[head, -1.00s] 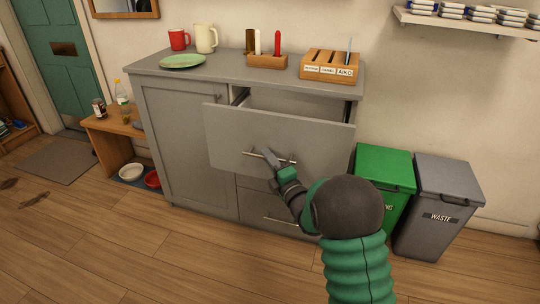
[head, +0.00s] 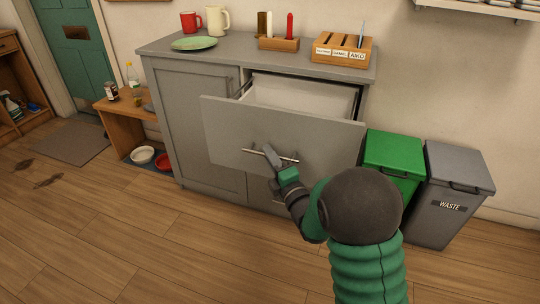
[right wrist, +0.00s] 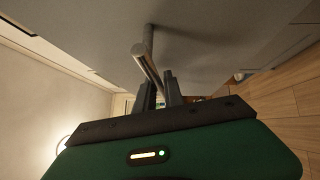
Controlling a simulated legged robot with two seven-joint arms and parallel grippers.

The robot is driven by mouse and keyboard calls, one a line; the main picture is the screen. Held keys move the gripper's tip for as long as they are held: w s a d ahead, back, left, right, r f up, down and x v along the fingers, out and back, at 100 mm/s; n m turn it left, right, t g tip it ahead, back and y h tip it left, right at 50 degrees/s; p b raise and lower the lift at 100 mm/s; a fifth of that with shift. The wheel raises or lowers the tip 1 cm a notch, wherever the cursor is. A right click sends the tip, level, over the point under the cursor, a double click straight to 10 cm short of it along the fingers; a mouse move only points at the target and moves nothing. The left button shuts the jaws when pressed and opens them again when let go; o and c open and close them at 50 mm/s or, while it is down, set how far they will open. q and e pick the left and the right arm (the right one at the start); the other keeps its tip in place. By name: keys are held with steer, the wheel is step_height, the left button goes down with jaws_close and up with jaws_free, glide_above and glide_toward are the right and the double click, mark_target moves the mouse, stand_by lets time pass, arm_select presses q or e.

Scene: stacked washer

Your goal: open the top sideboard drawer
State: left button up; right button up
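The grey sideboard (head: 198,125) stands against the wall. Its top drawer (head: 235,127) is pulled well out, and its pale empty-looking inside shows behind the front panel. The drawer's metal bar handle (head: 288,159) runs across the front. My right gripper (head: 271,155) is at the middle of this handle. In the right wrist view the handle (right wrist: 144,56) passes between the two close-set fingers of the gripper (right wrist: 160,88), which look shut on it. The drawer front fills the top of that view. My left gripper is not in view.
A green bin (head: 393,151) and a grey waste bin (head: 455,183) stand just right of the sideboard. A mug, jug, plate, candle holder and wooden organiser (head: 341,50) are on its top. A low wooden bench (head: 118,110) is at left. The front floor is clear.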

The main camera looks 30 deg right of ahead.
steer(key=o, duration=0.4)
steer(key=shift+w+f, duration=0.1)
steer(key=shift+f, duration=0.1)
steer(key=shift+r, duration=0.15)
steer(key=s+p, duration=0.4)
steer(key=s+f+p, duration=0.1)
steer(key=s+p, duration=0.3)
steer(key=s+f+p, duration=0.1)
steer(key=s+p, duration=0.3)
steer(key=shift+a, duration=0.35)
